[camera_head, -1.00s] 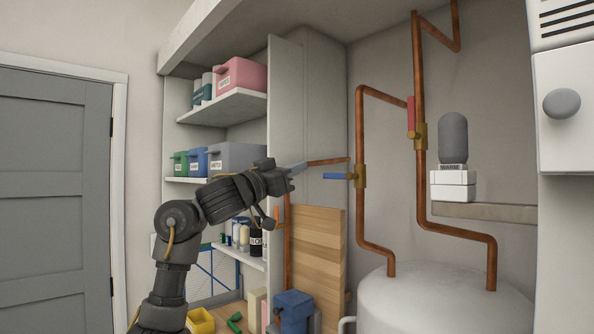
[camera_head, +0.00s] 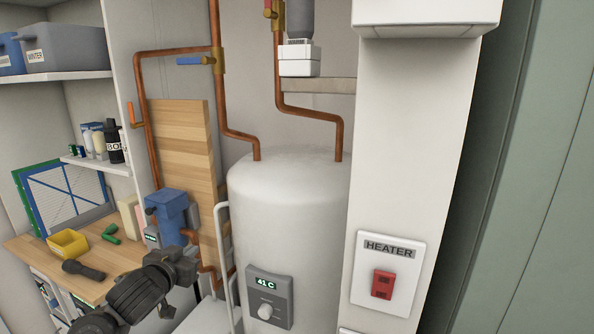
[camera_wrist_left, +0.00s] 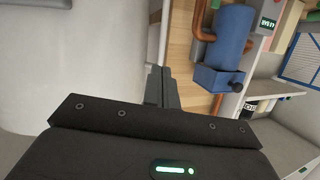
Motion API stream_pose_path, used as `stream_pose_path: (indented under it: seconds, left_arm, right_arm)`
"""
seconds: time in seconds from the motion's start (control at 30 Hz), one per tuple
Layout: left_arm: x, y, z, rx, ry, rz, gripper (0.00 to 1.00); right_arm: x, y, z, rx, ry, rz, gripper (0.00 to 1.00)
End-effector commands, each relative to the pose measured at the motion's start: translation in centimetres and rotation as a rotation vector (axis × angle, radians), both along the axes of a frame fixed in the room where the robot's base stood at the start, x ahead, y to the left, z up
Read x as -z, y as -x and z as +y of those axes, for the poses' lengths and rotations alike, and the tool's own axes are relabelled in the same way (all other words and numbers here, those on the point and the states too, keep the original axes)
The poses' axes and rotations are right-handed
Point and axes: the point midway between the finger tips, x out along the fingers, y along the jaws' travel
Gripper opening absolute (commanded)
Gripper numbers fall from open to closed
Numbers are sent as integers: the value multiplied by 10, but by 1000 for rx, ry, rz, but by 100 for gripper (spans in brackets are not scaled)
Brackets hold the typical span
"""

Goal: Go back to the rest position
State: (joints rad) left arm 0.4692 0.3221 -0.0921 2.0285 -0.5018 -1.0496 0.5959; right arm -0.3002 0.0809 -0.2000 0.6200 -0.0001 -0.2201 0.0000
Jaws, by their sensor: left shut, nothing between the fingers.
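My left arm comes in at the bottom left of the head view, and its dark gripper (camera_head: 188,255) is low in front of the blue pump-like unit (camera_head: 170,215) and the white tank (camera_head: 290,200). In the left wrist view the two fingers (camera_wrist_left: 162,88) are together and empty, beside the tank (camera_wrist_left: 75,60). The blue unit also shows there (camera_wrist_left: 228,50), upper right of the fingers and apart from them. My right gripper is in neither view.
A wooden board (camera_head: 185,150) and copper pipes (camera_head: 147,110) stand behind the gripper. Left is a workbench (camera_head: 95,285) with a yellow bin (camera_head: 68,243) and black flashlight (camera_head: 83,270). A white pillar with a red HEATER switch (camera_head: 382,284) stands right of the tank.

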Motion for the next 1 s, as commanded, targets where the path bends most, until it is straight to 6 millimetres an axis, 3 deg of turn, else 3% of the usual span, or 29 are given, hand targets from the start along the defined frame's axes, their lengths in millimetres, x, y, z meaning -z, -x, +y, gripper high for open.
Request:
stream_pose_path:
  seconds: [0.03, 0.2, 0.3, 0.4, 0.6, 0.9, 0.93, 1.0]
  left_arm:
    - [40, 22, -3, -13, -7, 72, 0]
    - [148, 109, -9, -57, -46, 314, 0]
    - [199, 171, -11, -71, -61, 467, 0]
    - [232, 226, -13, -75, -74, 596, 0]
    - [267, 309, -15, -77, -79, 786, 0]
    - [288, 409, -19, -64, -70, 1010, 0]
    - [290, 416, -19, -62, -68, 1027, 0]
    - [313, 405, -19, -62, -73, 1029, 0]
  right_arm:
    - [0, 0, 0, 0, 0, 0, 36]
    - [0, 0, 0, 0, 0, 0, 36]
    - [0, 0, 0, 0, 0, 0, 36]
    - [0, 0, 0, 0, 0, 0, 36]
    - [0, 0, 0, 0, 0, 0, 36]
    - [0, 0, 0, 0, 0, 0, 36]
    - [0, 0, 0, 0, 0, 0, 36]
    - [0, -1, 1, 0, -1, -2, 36]
